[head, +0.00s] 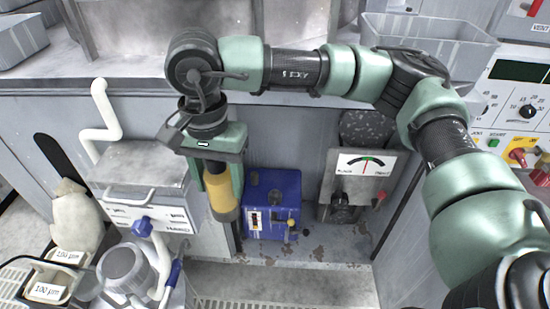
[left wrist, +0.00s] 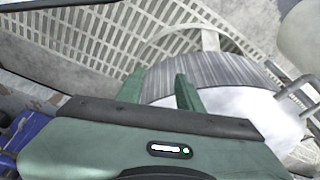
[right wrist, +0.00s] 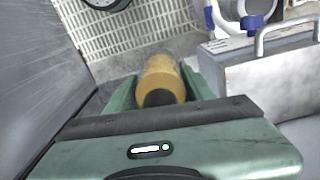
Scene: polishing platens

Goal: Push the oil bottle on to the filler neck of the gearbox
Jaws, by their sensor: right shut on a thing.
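The yellow oil bottle (head: 221,190) hangs roughly upright in my right gripper (head: 217,172), whose fingers are on either side of it. In the right wrist view the bottle (right wrist: 161,75) sits between the fingers, its dark end (right wrist: 160,98) toward the camera. A blue box (head: 272,208), which looks like the gearbox, stands just right of the bottle, with a sight gauge and brass fittings. Dark round fittings show on its top; I cannot tell which is the filler neck. The bottle appears apart from them. My left gripper (left wrist: 160,92) has its fingers apart and looks empty.
A grey box with a handle (head: 145,205) stands left of the bottle. A gauge unit (head: 357,180) stands right of the blue box. A clear container and blue-handled fittings (head: 125,265) crowd the lower left. A ribbed cylinder (left wrist: 205,75) is beyond my left fingers.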

